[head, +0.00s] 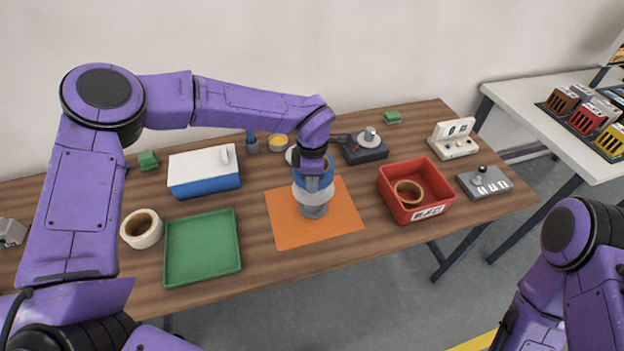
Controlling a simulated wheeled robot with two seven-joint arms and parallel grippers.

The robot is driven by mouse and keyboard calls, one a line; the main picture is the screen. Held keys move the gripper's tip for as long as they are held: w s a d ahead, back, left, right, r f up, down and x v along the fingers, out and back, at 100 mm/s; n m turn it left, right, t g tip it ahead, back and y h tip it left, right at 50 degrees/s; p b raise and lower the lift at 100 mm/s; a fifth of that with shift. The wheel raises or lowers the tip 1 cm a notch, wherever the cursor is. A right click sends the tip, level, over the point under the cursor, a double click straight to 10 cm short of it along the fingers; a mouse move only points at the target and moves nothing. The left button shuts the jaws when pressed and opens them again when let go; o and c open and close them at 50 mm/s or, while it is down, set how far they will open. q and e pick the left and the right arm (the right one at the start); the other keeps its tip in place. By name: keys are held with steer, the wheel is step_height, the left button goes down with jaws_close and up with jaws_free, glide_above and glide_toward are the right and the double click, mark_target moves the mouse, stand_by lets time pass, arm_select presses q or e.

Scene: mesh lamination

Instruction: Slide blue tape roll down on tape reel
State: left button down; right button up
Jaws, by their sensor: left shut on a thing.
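The tape reel (313,209) is a grey stand with a pale round disc, upright on an orange mat (341,218). The blue tape roll (299,177) is at the top of the reel, just above the pale disc. My left gripper (315,182) comes down over it from above and is shut on the roll. The gripper and wrist hide much of the roll and the reel's upper part. I cannot tell how far down the reel the roll sits. My right arm shows at the lower right, but its fingertips are not visible.
A red bin (433,180) holding a tan roll (408,192) stands right of the mat. A dark device (362,150) stands behind.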

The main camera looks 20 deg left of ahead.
arm_select(q)
steer(key=shift+s, duration=0.1)
steer(key=shift+r+p, duration=0.35)
steer(key=shift+r, duration=0.2)
steer(key=c, duration=1)
jaws_free()
steer(key=shift+o, duration=0.2)
steer(key=shift+r, duration=0.3)
step_height(320, 180, up, 10)
steer(key=b, duration=0.3)
